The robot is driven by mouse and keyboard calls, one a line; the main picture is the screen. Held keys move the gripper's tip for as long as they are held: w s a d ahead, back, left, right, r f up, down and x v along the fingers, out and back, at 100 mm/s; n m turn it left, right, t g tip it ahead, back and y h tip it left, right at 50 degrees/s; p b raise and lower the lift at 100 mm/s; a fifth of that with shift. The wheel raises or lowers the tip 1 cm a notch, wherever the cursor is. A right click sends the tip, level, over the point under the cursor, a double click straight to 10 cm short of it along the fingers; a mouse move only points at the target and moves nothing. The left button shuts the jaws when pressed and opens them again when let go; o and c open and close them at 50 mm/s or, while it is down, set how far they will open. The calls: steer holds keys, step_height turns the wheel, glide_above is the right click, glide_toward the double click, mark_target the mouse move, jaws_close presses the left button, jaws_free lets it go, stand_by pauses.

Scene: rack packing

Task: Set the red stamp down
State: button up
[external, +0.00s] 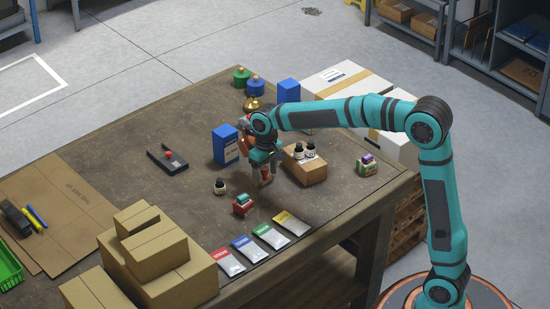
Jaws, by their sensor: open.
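My gripper (264,172) hangs over the middle of the table with its jaws pointing down. A small reddish-brown piece (265,180) shows at its fingertips. It may be the red stamp, but it is too small and too covered to be sure, and I cannot tell whether it touches the table. A red block with a teal top (242,205) sits on the table in front of the gripper, apart from it. Four coloured cards, the red one (226,262) leftmost, lie in a row near the front edge.
A small bottle (219,187) stands nearby. Stacked cartons (152,250) fill the front left.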

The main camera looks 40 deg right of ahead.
mark_target(266, 167)
steer(key=r, duration=1.1)
steer(key=shift+d+r, duration=0.15)
steer(key=shift+d, duration=0.15)
steer(key=shift+d+r, duration=0.1)
steer(key=s+d+r+t+y, duration=0.1)
steer(key=s+d+r+t, duration=0.8)
steer(key=s+d+r, duration=0.5)
steer(key=s+d+r+t, duration=0.2)
steer(key=s+d+t, duration=0.1)
steer(key=s, duration=0.7)
steer(key=s+d+r+m+t+h, duration=0.1)
steer(key=s+d+t, duration=0.3)
steer(key=s, duration=0.6)
steer(key=shift+d+r+m+t+h, duration=0.3)
steer(key=shift+r+t, duration=0.1)
steer(key=shift+t, duration=0.4)
